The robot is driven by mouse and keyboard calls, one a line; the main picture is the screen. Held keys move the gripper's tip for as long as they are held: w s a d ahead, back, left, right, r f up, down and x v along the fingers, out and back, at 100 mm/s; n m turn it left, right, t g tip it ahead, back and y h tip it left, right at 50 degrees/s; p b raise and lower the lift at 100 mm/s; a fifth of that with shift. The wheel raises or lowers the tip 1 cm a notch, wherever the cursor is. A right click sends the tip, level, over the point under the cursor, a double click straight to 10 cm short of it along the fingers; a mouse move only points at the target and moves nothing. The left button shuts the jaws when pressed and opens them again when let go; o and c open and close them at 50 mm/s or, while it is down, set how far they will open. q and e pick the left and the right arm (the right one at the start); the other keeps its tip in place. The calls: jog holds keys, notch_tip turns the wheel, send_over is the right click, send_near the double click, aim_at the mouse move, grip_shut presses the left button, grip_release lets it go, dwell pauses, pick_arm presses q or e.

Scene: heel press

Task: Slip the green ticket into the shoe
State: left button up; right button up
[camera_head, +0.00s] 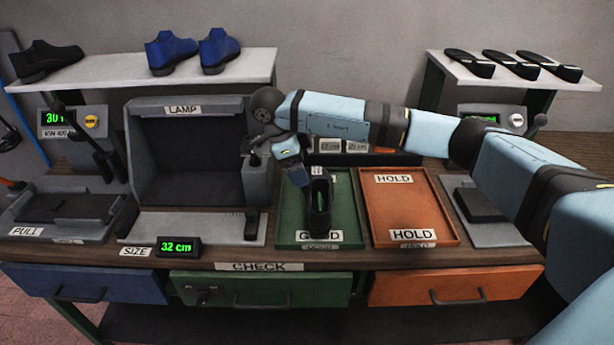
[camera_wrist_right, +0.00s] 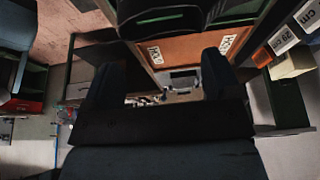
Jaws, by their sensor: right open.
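A black shoe (camera_head: 320,205) stands in the green tray labelled GOOD (camera_head: 342,185). A small pale printed patch (camera_head: 317,171) shows at the shoe's far end; I cannot tell whether it is a ticket. My right gripper (camera_head: 297,178) points down just left of the shoe's far end. Whether it touches the shoe is unclear. Its two fingers (camera_wrist_right: 160,85) stand apart in the right wrist view, with nothing clearly between them. My left gripper is not in view.
An orange HOLD tray (camera_head: 405,185) lies right of the green one. The LAMP housing (camera_head: 190,150) stands to the left, with a 32 cm display (camera_head: 179,247) in front. Small printed cards (camera_head: 343,146) stand behind the trays. Shelves (camera_head: 150,67) hold other footwear.

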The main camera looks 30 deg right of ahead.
jog(key=s+a+f+g+y, duration=0.1)
jog(key=s+a+f+y, duration=0.35)
jog(key=a, duration=0.45)
jog(key=s+a+f+g+y, duration=0.1)
jog(key=s+a+f+y, duration=0.35)
jog(key=a, duration=0.45)
jog(key=s+a+r+m+t+y, duration=0.2)
jog(key=s+a+m+t+y, duration=0.1)
jog(key=a+m+y, duration=0.4)
jog(key=s+a+r+m+t+y, duration=0.1)
jog(key=s+a+m+t+y, duration=0.25)
jog(key=a+m+y, duration=0.35)
jog(key=s+d+f+m+t+h, duration=0.1)
jog(key=d+f+m+t+h, duration=0.5)
jog(key=m, duration=0.5)
jog(key=d+f+m+t+h, duration=0.3)
jog(key=d+m+t, duration=0.2)
jog(key=m+t, duration=0.4)
jog(key=s+d+f+m+g+h, duration=0.3)
jog(key=s+d+f+m, duration=0.1)
jog(key=s+f+m, duration=0.1)
jog(key=s+d+f+m+g+h, duration=0.3)
jog(key=s+f+m+h, duration=0.1)
jog(key=s+f, duration=0.4)
jog(key=shift+d+f+m, duration=0.25)
jog(key=shift+d+m, duration=0.1)
jog(key=shift+m, duration=0.45)
